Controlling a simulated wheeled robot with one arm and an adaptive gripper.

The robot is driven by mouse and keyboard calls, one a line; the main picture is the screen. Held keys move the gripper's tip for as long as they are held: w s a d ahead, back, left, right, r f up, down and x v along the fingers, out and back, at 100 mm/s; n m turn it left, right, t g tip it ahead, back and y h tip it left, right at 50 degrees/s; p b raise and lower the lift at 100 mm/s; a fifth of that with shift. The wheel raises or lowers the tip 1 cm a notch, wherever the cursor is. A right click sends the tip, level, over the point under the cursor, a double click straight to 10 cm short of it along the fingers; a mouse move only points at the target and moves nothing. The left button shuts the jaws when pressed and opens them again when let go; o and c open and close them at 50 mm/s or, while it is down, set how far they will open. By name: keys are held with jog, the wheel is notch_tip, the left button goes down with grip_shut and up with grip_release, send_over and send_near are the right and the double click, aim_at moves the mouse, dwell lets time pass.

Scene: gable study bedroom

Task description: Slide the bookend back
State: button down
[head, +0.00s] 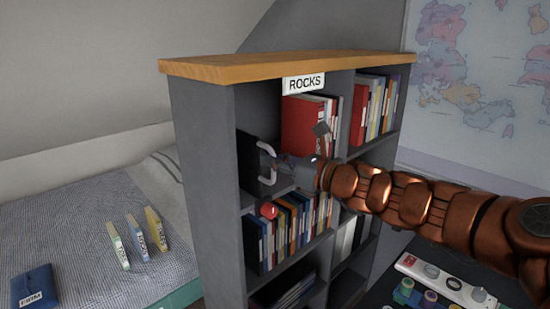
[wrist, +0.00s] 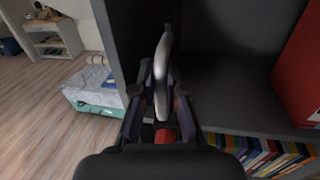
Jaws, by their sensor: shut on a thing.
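The bookend is a dark upright plate (head: 250,160) in the upper left compartment of the grey bookcase, near its left wall. A pale curved handle (head: 267,165) stands out from its front; the handle also shows upright in the wrist view (wrist: 163,75). My gripper (wrist: 160,90) is shut on this handle, one finger on each side. In the head view my gripper (head: 284,163) reaches in from the right at the compartment's front. Red books (head: 303,125) stand to the right, with open shelf floor between them and the bookend. The wrist partly hides the books.
A round red thing (head: 269,211) shows just below the shelf. More books (head: 290,228) fill the shelf underneath. A bed (head: 80,220) is left; a dark desk with small items (head: 440,285) is lower right.

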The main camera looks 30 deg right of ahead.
jog(key=shift+a, duration=0.1)
jog(key=c, duration=1.2)
grip_release()
jog(key=v, duration=1.2)
